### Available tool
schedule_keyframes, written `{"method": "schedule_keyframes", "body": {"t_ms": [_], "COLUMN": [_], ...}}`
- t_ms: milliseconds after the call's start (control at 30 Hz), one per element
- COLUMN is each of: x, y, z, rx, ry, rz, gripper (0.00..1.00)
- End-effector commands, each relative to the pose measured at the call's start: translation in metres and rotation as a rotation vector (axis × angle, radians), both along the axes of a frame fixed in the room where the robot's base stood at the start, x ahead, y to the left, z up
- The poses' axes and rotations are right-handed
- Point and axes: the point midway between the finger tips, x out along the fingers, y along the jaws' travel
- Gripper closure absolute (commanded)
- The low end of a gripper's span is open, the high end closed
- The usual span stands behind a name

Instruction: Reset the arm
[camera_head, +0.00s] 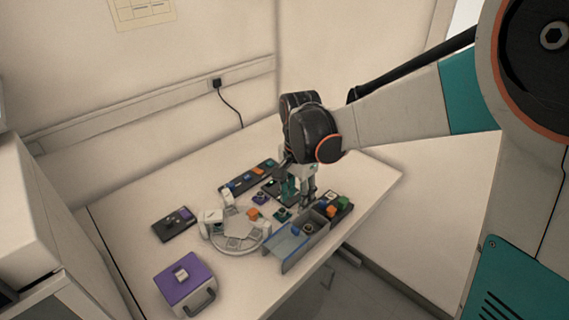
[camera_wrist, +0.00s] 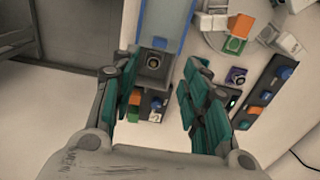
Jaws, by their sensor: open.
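My gripper (camera_head: 297,188) hangs at the end of my arm above the right part of the table (camera_head: 345,165), pointing down. In the wrist view its two green-padded fingers (camera_wrist: 158,103) are spread apart with nothing between the pads. Below and beyond the fingers is a grey-blue tray (camera_head: 287,243) with a round dark part in one compartment; it also shows in the wrist view (camera_wrist: 163,28). A dark block with coloured pieces (camera_head: 337,203) stands at the tray's right end. The fingertips appear above these things, and contact cannot be seen.
A white round fixture (camera_head: 235,240) stands left of the tray. A dark strip with coloured pieces (camera_head: 246,178) lies behind. A purple box (camera_head: 184,283) with a handle and a dark flat device (camera_head: 174,224) are at the left. The table's right end is clear.

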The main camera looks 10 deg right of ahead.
Motion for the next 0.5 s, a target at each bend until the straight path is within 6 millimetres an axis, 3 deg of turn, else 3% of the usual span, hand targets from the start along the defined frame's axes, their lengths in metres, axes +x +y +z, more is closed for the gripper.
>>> {"method": "schedule_keyframes", "body": {"t_ms": [267,500], "x": [-0.012,-0.048], "y": [-0.007,-0.027], "z": [0.015,0.054], "rx": [0.004,-0.004], "ry": [-0.039,-0.17], "rz": [0.058,0.253], "gripper": [0.58,0.58]}}
